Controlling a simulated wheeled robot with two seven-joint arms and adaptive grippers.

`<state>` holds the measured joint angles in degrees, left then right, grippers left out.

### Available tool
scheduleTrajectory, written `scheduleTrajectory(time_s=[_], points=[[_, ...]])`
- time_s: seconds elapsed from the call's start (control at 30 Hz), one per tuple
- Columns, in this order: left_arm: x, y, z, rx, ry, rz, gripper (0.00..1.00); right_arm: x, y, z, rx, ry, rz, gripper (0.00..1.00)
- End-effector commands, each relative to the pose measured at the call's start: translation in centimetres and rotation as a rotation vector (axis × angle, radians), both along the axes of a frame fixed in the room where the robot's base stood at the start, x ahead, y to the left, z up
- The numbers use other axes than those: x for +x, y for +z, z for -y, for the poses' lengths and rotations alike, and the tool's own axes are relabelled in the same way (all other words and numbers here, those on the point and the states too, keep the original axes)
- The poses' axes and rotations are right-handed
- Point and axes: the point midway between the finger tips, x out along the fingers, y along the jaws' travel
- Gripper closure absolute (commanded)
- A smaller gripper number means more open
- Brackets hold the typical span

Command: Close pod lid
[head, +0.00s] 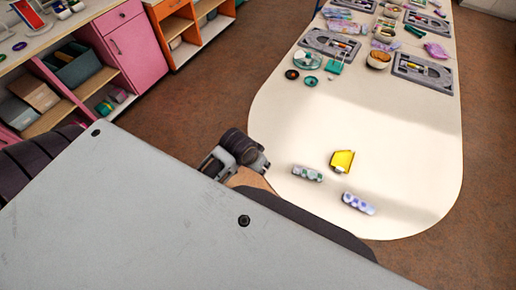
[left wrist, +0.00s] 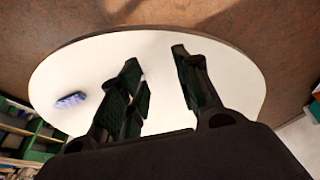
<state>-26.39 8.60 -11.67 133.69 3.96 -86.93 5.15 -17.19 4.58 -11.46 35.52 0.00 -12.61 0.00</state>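A pale green pod strip with several compartments (head: 307,173) lies on the near end of the white table. A similar lilac pod strip (head: 357,203) lies to its right and nearer; a bluish-lilac strip also shows in the left wrist view (left wrist: 70,100), left of the fingers. The strips are too small to tell how their lids stand. My left gripper (head: 238,152) is at the table's near left edge, apart from the strips, and partly hidden by my own body. In the left wrist view its fingers (left wrist: 156,60) are spread with bare table between them. My right gripper is not in view.
A yellow scoop-like piece (head: 343,161) lies between and beyond the strips. The white table (head: 320,115) is clear in its middle. Grey bead boards (head: 424,72), bowls and packets fill its far end. Shelving with a pink cabinet (head: 133,45) stands at the left.

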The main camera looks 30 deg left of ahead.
Motion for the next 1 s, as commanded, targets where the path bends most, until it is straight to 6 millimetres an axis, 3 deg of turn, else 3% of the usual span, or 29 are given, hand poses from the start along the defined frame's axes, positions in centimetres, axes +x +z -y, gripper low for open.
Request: scheduleTrajectory(time_s=[0.4,0.7,1.0], points=[[-0.1,-0.4,-0.4,0.008,0.002,-0.002,0.67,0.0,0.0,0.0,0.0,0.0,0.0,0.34],[0.0,-0.5,-0.3,0.004,-0.003,-0.001,1.0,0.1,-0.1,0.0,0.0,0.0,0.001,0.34],[1.7,-2.3,2.0,-0.055,-0.106,-0.008,1.0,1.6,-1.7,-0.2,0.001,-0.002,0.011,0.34]])
